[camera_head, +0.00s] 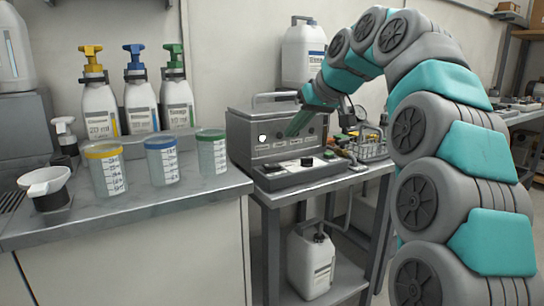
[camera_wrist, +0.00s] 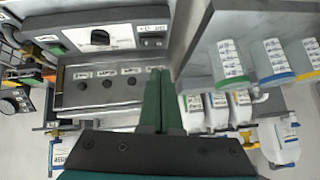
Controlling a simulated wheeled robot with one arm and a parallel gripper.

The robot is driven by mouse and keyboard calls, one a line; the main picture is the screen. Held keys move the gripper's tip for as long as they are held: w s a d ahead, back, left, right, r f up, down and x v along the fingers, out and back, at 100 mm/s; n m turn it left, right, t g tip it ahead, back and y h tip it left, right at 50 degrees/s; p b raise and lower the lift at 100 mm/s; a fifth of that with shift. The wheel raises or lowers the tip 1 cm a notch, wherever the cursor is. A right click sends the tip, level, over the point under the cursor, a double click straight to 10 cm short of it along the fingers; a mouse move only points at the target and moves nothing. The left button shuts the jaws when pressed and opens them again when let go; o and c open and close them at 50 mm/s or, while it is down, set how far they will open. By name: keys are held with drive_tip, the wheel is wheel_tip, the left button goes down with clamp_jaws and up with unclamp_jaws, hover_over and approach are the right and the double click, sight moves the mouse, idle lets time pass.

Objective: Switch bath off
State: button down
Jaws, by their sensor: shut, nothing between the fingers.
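The bath, a grey metal box (camera_head: 245,128) with a lid handle, stands on the side table in the head view. Its front has a white round spot at left, dark knobs and small labels. The wrist view, turned over, shows a grey panel (camera_wrist: 95,97) with a row of dark knobs and white labels. In the wrist view the fingertips (camera_wrist: 158,72) are beside the panel's right end. I cannot tell whether they touch it. The switch's state is unclear.
A low grey unit (camera_head: 295,178) with dark controls lies before the box. A wire basket (camera_head: 372,150) and gauge stand at right. The left counter (camera_head: 150,205) holds capped cups and pump bottles. A white canister (camera_head: 310,265) is on the lower shelf.

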drive_tip(key=shift+w+a+r+t, duration=0.15)
drive_tip(key=shift+w+r+t, duration=0.15)
drive_tip(key=shift+w+r, duration=0.5)
hover_over(271, 166)
drive_tip(key=f, duration=0.7)
drive_tip(key=shift+s+d+f+p, duration=0.2)
drive_tip(key=shift+d+f+p, duration=0.05)
drive_tip(key=shift+d+p, duration=0.05)
drive_tip(key=shift+s+a+f, duration=0.1)
drive_tip(key=shift+f, duration=0.75)
drive_tip(key=shift+s+a+f, duration=0.1)
drive_tip(key=shift+f, duration=0.75)
